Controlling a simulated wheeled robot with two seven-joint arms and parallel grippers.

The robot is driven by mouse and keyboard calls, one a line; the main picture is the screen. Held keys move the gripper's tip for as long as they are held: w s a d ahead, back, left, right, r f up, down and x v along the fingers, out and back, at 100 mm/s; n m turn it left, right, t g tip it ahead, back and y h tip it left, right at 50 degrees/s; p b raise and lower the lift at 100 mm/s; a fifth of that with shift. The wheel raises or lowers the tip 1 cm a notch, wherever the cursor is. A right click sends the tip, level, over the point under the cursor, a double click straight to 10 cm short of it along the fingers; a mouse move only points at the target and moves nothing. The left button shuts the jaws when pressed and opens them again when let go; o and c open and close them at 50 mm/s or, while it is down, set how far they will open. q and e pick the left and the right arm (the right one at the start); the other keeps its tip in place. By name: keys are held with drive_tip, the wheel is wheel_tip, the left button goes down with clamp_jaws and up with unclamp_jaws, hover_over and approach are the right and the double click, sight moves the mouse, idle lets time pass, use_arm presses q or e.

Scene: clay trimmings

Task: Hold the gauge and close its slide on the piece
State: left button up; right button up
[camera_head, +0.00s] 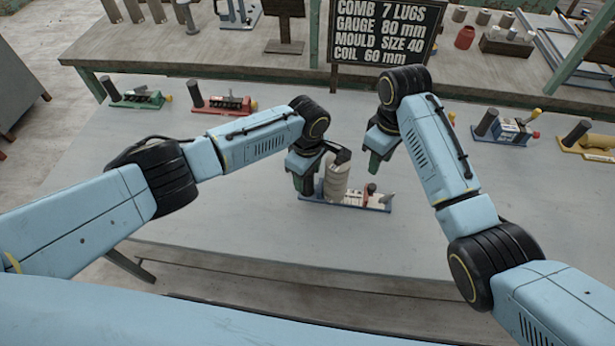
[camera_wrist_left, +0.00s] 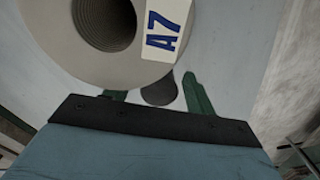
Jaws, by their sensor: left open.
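The gauge (camera_head: 345,205) lies on the grey table, with a blue base and red and grey parts towards its right end. The piece (camera_head: 337,178), a pale ribbed cylinder, stands on it near its left end. In the left wrist view the piece (camera_wrist_left: 60,50) shows a round ribbed hole and an "A7" label (camera_wrist_left: 165,30). My left gripper (camera_head: 303,185) is open at the gauge's left end. Its fingers stand on either side of a dark post (camera_wrist_left: 158,92); contact is unclear. My right gripper (camera_head: 377,165) hangs above the gauge's right part; its finger gap is hidden.
Similar gauges stand along the table's back: green (camera_head: 137,98), red (camera_head: 222,104), blue (camera_head: 508,130) and yellow (camera_head: 588,145). A sign (camera_head: 385,30) stands behind, giving gauge 80 mm. The table front (camera_head: 300,250) is clear.

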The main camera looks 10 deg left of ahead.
use_arm(q)
drive_tip(key=shift+f, duration=1.05)
